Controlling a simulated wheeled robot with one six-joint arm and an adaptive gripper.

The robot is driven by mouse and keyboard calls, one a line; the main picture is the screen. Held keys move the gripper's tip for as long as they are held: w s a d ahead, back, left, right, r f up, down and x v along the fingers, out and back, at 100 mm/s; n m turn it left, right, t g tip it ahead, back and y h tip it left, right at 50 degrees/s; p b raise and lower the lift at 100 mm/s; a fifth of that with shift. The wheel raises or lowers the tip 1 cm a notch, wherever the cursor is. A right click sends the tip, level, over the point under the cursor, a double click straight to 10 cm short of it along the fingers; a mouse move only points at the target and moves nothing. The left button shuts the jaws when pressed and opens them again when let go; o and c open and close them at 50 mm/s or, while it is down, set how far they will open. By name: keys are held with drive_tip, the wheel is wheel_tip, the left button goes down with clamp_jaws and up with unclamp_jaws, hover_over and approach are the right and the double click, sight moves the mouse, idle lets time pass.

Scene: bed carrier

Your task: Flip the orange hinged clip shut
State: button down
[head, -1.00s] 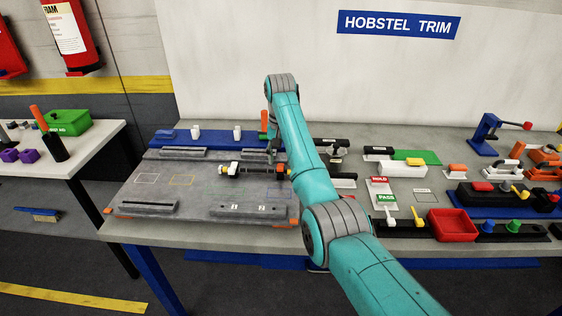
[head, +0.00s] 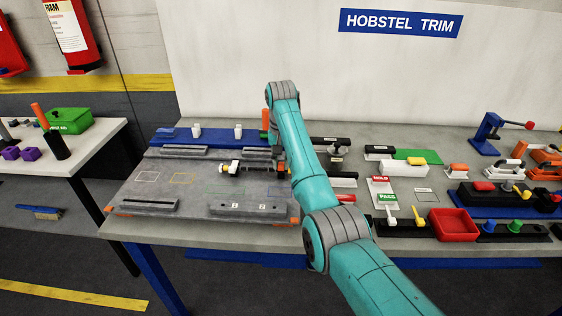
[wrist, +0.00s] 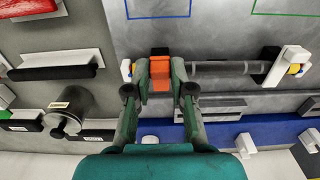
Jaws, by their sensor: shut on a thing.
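The orange hinged clip (wrist: 160,76) shows in the wrist view between my fingertips, at the left end of a dark grey rod (wrist: 222,68). My gripper (wrist: 160,82) is shut on the orange clip, with one finger on each side of it. The fingers hide the clip's sides, and I cannot tell how far its hinge is closed. The rod's right end rests at a white holder (wrist: 291,66) with yellow and blue parts. In the head view my arm covers the gripper and most of the clip.
A grey board (head: 150,190) with raised rails lies under the rod. A blue strip (head: 180,137) with white blocks runs behind it. An orange-topped upright tool (head: 265,118) stands close to my arm. Black-handled tools and a red tray (head: 453,226) lie to the right.

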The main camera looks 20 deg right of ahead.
drive_tip(key=shift+s+a+f+t+h, duration=0.1)
drive_tip(key=shift+s+f+t+h, duration=0.3)
drive_tip(key=shift+t, duration=0.4)
drive_tip(key=shift+s+a+f+t+h, duration=0.1)
drive_tip(key=shift+s+f+t+h, duration=0.1)
drive_tip(key=shift+f+t, duration=0.45)
drive_tip(key=shift+r, duration=0.2)
drive_tip(key=c, duration=1)
unclamp_jaws()
drive_tip(key=v, duration=0.7)
drive_tip(key=shift+r, duration=0.2)
drive_tip(key=shift+s, duration=0.15)
